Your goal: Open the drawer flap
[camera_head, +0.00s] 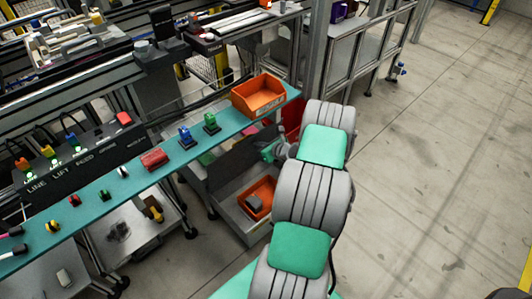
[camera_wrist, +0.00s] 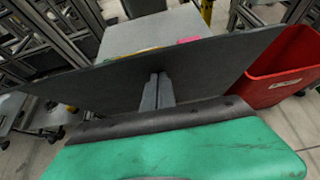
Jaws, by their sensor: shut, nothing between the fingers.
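The drawer flap (camera_head: 232,160) is a dark grey panel standing tilted above a grey drawer box (camera_head: 232,219) under the teal shelf. In the wrist view the flap (camera_wrist: 215,68) spans the picture as a wide dark sheet. My gripper (camera_head: 268,153) is at the flap's right side in the head view, partly hidden by my arm. In the wrist view my gripper's fingers (camera_wrist: 158,80) are together, with nothing between them, and their tips lie against or just in front of the flap; I cannot tell whether they touch.
An orange bin (camera_head: 258,197) with a grey item sits in the drawer box. A red bin (camera_wrist: 284,72) stands right of the flap in the wrist view. The teal shelf (camera_head: 102,190) above carries switches and another orange bin (camera_head: 259,95). Open floor (camera_head: 430,170) lies to the right.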

